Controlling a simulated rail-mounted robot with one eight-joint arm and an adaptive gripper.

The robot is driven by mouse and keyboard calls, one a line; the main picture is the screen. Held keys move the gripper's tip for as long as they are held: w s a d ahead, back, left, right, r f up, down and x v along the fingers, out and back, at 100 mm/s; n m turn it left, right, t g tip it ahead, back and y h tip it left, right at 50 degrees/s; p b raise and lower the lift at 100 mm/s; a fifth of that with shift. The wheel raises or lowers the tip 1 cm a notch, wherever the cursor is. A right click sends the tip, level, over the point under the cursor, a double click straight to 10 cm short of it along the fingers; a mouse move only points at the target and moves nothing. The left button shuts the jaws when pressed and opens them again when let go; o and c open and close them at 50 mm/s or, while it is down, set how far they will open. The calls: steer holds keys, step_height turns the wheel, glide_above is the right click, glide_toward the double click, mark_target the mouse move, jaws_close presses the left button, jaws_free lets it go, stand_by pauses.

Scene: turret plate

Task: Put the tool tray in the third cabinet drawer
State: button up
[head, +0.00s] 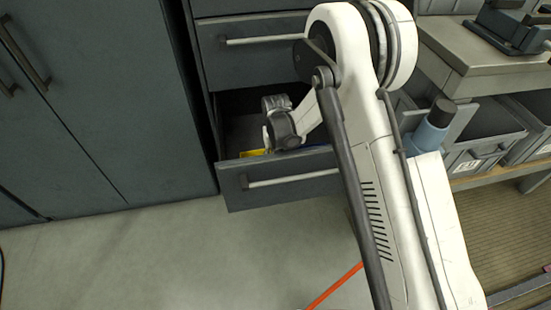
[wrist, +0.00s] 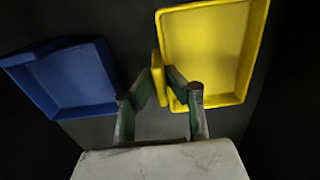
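My gripper (wrist: 160,74) reaches down into the open drawer, and its fingers close in from both sides on the left edge of a yellow tray (wrist: 208,50). The yellow tray is empty and lies to the right in the wrist view; a small piece of it shows in the head view (head: 253,153). A blue tray (wrist: 75,80), also empty, lies to the left, tilted in the picture and apart from the fingers. The pulled-out cabinet drawer (head: 275,187) is below two shut drawer fronts in the head view. My arm hides much of its right side.
A shut cabinet door (head: 95,100) stands left of the drawers. Grey bins (head: 475,150) and a workbench (head: 450,70) are on the right. An orange cable (head: 335,287) lies on the floor, which is otherwise clear in front of the drawer.

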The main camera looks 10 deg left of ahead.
steer(key=o, duration=0.4)
steer(key=shift+r, duration=0.1)
step_height(320, 180, up, 12)
steer(key=p, duration=0.4)
steer(key=shift+d, duration=0.1)
